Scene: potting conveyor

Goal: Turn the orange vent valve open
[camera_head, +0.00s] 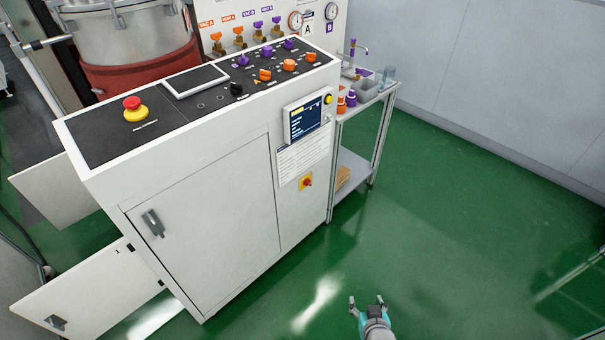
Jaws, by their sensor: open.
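Two orange-handled valves stand in a row on the white back panel, behind the control cabinet. The left one (216,40) is under a label that seems to read VAC A. The other orange valve (239,37) is under a label that seems to read VENT A; the print is small. I cannot tell the exact handle angles. My gripper (366,298) is open and empty at the bottom of the view, over the green floor, far from the valves and apart from everything.
The white control cabinet (205,215) stands between my gripper and the valves, with orange and purple knobs and a red emergency button (132,102) on top. Two purple valves (258,30) (276,27) are beside the orange ones. A side cart (378,125) stands right. Floor at right is clear.

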